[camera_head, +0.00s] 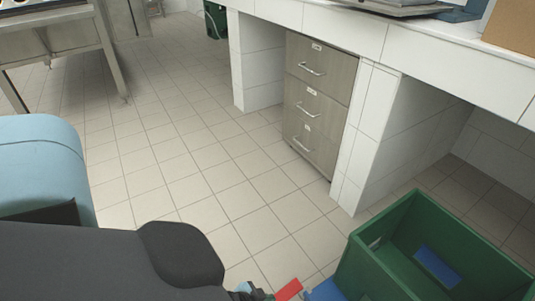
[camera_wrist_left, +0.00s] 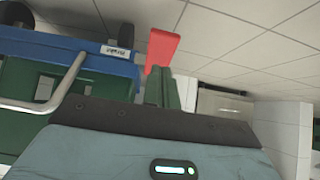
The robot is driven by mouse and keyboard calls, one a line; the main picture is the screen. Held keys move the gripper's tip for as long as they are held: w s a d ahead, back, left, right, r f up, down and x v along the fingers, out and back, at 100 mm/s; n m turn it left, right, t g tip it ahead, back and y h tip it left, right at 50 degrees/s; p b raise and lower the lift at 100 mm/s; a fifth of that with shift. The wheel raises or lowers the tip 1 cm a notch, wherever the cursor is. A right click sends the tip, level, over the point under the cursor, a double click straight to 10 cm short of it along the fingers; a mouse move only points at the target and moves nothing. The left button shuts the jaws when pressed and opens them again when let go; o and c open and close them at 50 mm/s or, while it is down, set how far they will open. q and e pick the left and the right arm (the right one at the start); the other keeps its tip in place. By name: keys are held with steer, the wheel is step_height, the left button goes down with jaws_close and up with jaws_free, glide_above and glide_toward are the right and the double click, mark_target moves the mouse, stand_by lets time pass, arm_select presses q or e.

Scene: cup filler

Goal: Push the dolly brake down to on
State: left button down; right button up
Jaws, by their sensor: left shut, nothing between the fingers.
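The red brake pedal (camera_head: 288,290) sticks out from the blue dolly (camera_head: 326,291) at the bottom edge of the head view. In the left wrist view the red pedal (camera_wrist_left: 162,48) shows just beyond my fingertips, beside the blue dolly frame (camera_wrist_left: 105,60). My left gripper (camera_wrist_left: 164,80) is shut and empty, its green fingers side by side. The fingertips overlap the pedal's lower end in the picture; I cannot tell whether they touch. In the head view only a bit of this gripper (camera_head: 256,293) shows, left of the pedal. My right gripper is not in view.
A green crate (camera_head: 360,262) stands over the dolly, with a blue piece (camera_head: 437,266) inside. A white tiled counter with a grey drawer unit (camera_head: 319,100) lies beyond. A metal table (camera_head: 110,60) stands far left. The tiled floor between is clear.

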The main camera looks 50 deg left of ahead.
arm_select(q)
steer(key=s+r+p, duration=0.3)
steer(key=s, duration=0.5)
steer(key=shift+s+a+r, duration=0.3)
steer(key=shift+s+a, duration=0.05)
steer(key=shift+s, duration=0.05)
